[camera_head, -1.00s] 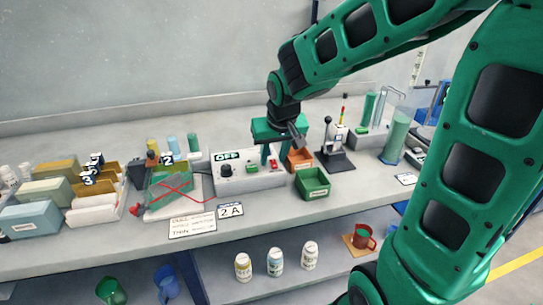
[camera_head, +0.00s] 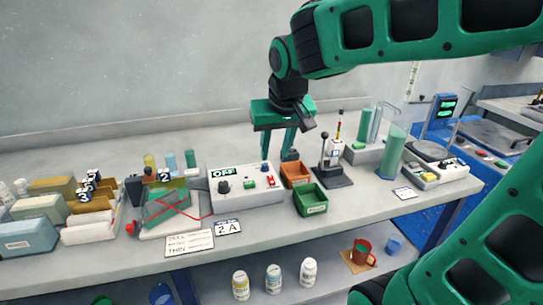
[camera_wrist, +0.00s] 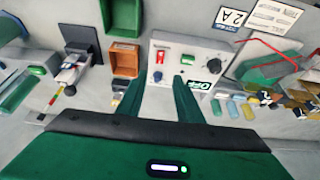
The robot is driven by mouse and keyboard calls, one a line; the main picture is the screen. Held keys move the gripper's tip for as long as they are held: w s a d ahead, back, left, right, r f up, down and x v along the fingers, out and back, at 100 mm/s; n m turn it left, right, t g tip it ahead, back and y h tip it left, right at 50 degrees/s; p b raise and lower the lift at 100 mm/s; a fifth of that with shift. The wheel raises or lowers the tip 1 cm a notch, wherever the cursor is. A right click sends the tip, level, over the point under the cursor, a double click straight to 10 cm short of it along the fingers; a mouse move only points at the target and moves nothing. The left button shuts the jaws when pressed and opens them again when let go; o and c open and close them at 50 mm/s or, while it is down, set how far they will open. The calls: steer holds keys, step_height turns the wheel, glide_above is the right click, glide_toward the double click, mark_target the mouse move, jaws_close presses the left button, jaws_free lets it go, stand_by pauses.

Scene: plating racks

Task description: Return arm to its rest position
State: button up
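My gripper (camera_head: 278,150) hangs from my green arm above the bench, behind the control box, with its fingers pointing down. It is open and empty. In the wrist view its two green fingers (camera_wrist: 158,98) stand apart with bare bench and the box's edge between them. The white control box (camera_head: 245,197) has an "OFF" label, a black knob, a green button and a red switch. It also shows beyond the fingers in the wrist view (camera_wrist: 190,50). My fingers look clear of it.
An orange bin (camera_head: 295,182) and a green bin (camera_head: 310,208) sit right of the box. A lever stand (camera_head: 334,175) and a green cylinder (camera_head: 392,150) stand further right. A clipboard with red wire (camera_head: 170,215) lies left. Several bottles and a red mug (camera_head: 361,250) are on the lower shelf.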

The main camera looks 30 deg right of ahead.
stand_by(0.5)
steer(key=s+d+f+m+g, duration=0.1)
steer(key=s+d+f, duration=0.2)
steer(key=s, duration=0.4)
steer(key=s+d+f+m+g, duration=0.2)
steer(key=s+d, duration=0.3)
steer(key=s, duration=0.3)
steer(key=s+d+f+m+g+y, duration=0.1)
steer(key=s+d+f, duration=0.3)
steer(key=s, duration=0.4)
steer(key=shift+s+d+g, duration=0.2)
steer(key=shift+s+g, duration=0.05)
steer(key=shift+g, duration=0.05)
steer(key=shift+f, duration=0.1)
steer(key=shift+w+f, duration=0.25)
steer(key=shift+w, duration=0.4)
